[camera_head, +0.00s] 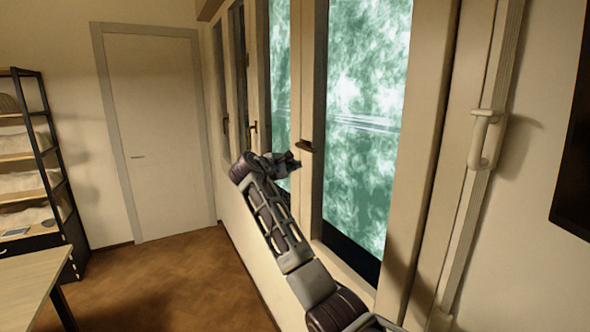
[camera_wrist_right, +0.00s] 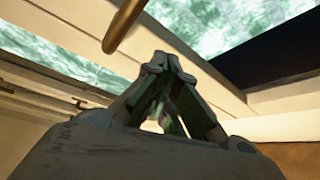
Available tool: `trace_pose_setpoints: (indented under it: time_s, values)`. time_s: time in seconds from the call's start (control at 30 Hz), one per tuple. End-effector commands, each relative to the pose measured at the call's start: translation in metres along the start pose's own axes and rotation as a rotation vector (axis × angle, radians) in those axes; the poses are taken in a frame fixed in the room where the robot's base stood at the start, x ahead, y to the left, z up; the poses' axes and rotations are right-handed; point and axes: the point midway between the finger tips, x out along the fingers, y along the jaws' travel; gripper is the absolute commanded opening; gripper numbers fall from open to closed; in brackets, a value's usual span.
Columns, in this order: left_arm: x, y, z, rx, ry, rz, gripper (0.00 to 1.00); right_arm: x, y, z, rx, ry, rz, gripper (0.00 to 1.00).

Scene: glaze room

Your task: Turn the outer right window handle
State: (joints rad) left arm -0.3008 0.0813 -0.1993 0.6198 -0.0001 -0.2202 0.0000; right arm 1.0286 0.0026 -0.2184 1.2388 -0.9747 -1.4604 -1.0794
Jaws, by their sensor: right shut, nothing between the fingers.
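A dark bronze window handle (camera_head: 305,146) sits on the pale frame post between two window panes, lying about sideways. In the right wrist view the handle (camera_wrist_right: 124,26) shows as a brass bar above and to the left of the fingertips. My right gripper (camera_head: 288,163) is just below and left of this handle in the head view. In the wrist view its fingertips (camera_wrist_right: 168,62) are together, with nothing between them. A visible gap separates the fingertips from the handle in the wrist picture. My left gripper is not in view.
More window handles (camera_head: 252,127) show farther along the window row. A pale handle (camera_head: 485,138) sits on a vertical rail at right. A white door (camera_head: 155,130), a shelf rack (camera_head: 48,140) and a table (camera_head: 30,285) stand left. The brown floor (camera_head: 190,280) between is clear.

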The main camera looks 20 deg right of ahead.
Motion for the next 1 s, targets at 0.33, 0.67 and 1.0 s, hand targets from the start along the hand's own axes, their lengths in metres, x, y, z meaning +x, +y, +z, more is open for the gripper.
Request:
trace_pose_setpoints:
  time_s: [0.33,0.67,1.0]
  values:
    - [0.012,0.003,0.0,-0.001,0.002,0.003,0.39,-0.034,0.018,-0.012,0.002,0.002,0.001,0.0]
    - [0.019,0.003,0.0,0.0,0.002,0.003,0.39,-0.062,0.034,-0.02,0.0,0.001,0.001,0.0]
    - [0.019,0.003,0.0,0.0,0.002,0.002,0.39,-0.067,0.037,-0.021,0.0,0.0,0.001,0.0]
